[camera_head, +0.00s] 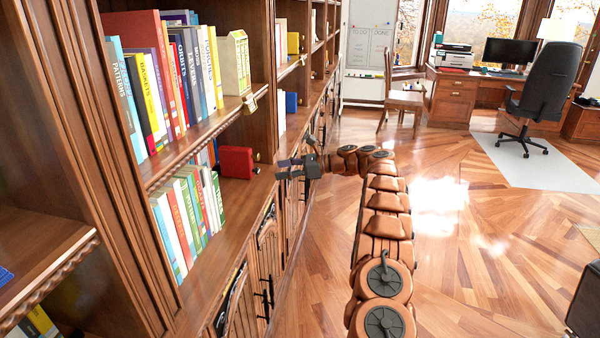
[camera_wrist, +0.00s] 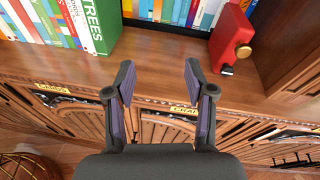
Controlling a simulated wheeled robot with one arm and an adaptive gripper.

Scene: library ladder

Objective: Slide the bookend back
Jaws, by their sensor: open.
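The bookend appears to be the red block (camera_head: 236,162) with a brass knob, on the lower shelf to the right of a row of books. It also shows in the wrist view (camera_wrist: 230,38) at the upper right, upright near the wooden divider, with a small black part low at its front. My gripper (camera_head: 284,169) is just in front of the shelf edge, to the right of the bookend in the head view. In the wrist view my gripper (camera_wrist: 159,76) has its fingers apart with nothing between them. The bookend is beyond and to the right of the fingertips, not touched.
Books (camera_head: 190,215) stand left of the bookend; a green "TREES" book (camera_wrist: 96,25) is nearest the gap. More books (camera_wrist: 170,10) stand farther back behind a dark strip. The shelf front between is bare. Open floor (camera_head: 465,240) lies right.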

